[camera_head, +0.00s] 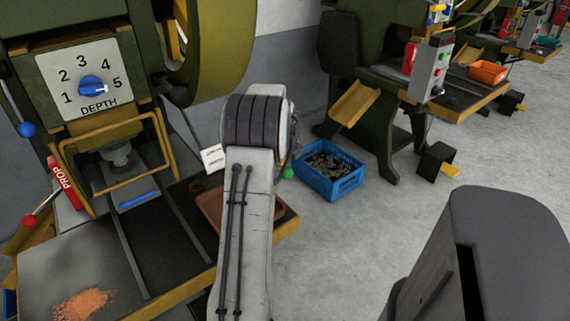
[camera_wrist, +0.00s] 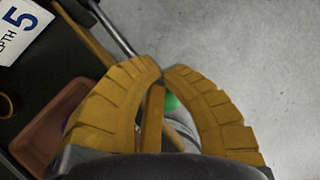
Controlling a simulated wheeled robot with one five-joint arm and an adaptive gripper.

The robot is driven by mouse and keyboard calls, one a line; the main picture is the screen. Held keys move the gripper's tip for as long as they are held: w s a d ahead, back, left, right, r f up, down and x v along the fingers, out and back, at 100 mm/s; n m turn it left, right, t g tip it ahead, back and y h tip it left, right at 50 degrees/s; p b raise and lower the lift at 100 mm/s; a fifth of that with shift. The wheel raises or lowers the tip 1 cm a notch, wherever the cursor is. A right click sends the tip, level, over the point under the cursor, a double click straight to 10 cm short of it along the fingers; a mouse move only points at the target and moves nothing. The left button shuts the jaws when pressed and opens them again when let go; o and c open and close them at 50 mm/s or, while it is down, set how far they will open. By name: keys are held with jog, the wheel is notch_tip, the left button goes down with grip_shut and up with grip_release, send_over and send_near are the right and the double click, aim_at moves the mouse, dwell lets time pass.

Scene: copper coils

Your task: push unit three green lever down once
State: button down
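The green lever shows as a round green knob (camera_head: 288,173) just right of my arm's end. In the wrist view the green knob (camera_wrist: 171,103) is partly hidden behind my fingers. A grey metal rod (camera_wrist: 112,30) runs down towards it from the upper left. My gripper (camera_wrist: 163,72) has its two yellow ribbed fingers curved in, tips almost meeting, with nothing visible held between them. I cannot tell whether the fingers touch the knob or rod. In the head view my own arm hides the fingers. No unit number is readable.
The green press has a depth dial (camera_head: 93,85), a blue-knobbed lever (camera_head: 26,129), a red-knobbed lever (camera_head: 29,221) and a red prop (camera_head: 66,184). A brown tray (camera_head: 209,205) lies near my arm. A blue crate (camera_head: 329,170) stands on the floor, with open floor to the right.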

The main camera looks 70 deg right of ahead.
jog(key=shift+r, duration=0.25)
jog(key=r+p, duration=0.1)
jog(key=w+r+p, duration=0.1)
jog(key=r+p, duration=0.1)
jog(key=d+r+p, duration=0.1)
jog(key=shift+w+r, duration=0.25)
jog(key=shift+r, duration=0.1)
dwell(0.3)
dwell(1.0)
